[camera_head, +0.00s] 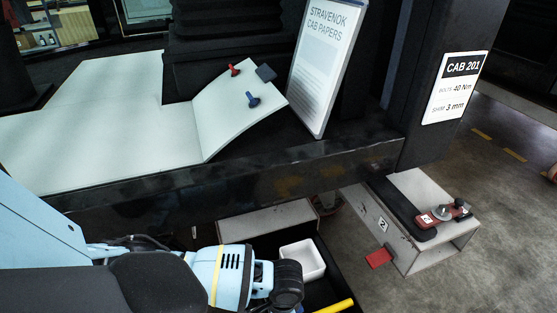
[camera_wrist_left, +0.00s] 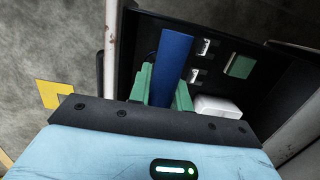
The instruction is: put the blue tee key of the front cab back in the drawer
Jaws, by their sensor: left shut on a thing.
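My left gripper (camera_wrist_left: 165,88) shows in the left wrist view with its green fingers shut on a long blue bar, which looks like the blue tee key (camera_wrist_left: 174,58). In the head view my left wrist reaches over the drawer (camera_head: 322,288) and hides the fingers. My right gripper is not in view.
A white box (camera_head: 302,260) and a yellow bar (camera_head: 335,306) are at the drawer. A dark beam (camera_head: 240,190) crosses above the drawer. Small blue (camera_head: 252,99) and red (camera_head: 234,70) pieces sit on a pale panel.

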